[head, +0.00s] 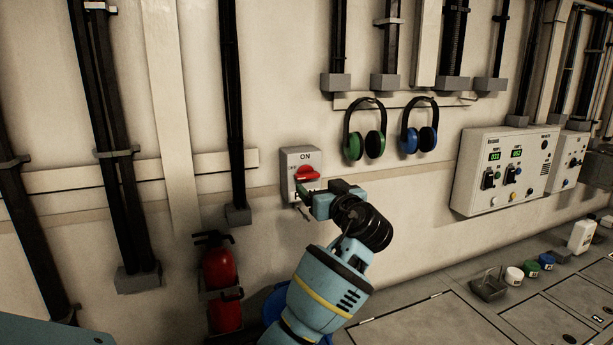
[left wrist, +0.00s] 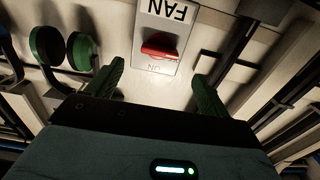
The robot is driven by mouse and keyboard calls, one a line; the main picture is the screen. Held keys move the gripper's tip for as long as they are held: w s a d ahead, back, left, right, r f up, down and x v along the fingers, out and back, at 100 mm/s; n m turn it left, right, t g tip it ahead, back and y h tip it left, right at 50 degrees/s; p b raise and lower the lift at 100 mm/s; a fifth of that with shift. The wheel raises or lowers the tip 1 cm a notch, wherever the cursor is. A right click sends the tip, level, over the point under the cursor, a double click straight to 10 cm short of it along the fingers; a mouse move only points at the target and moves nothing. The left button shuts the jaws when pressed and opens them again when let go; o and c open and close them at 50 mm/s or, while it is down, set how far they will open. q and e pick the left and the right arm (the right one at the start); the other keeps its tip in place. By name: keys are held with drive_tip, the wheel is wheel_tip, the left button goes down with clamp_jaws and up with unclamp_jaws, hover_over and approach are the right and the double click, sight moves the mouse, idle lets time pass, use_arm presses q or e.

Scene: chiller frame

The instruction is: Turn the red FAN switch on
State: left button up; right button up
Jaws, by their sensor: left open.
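The FAN switch is a grey wall box (head: 290,160) with a red handle (head: 307,172) lying roughly sideways below the word ON. In the left wrist view the plate (left wrist: 172,14) appears upside down, with FAN at the top and ON near the bottom; the red handle (left wrist: 160,49) lies crosswise. My left gripper (head: 303,198) is at the lower part of the box, partly covering it. In the left wrist view its green fingers (left wrist: 158,72) are spread apart with nothing between them, and the handle shows beyond the tips. Contact cannot be told. My right gripper is not in view.
Green earmuffs (head: 375,145) and blue earmuffs (head: 427,138) hang right of the switch. A control panel (head: 480,195) is farther right. A red fire extinguisher (head: 221,270) stands below left. A black conduit (head: 233,120) runs down the wall left of the box.

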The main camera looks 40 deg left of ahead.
sight(309, 177)
use_arm(q)
drive_tip(key=x, duration=0.6)
drive_tip(key=shift+r+p, duration=0.1)
drive_tip(key=shift+p, duration=0.2)
drive_tip(key=shift+x, duration=0.9)
drive_tip(key=c, duration=1)
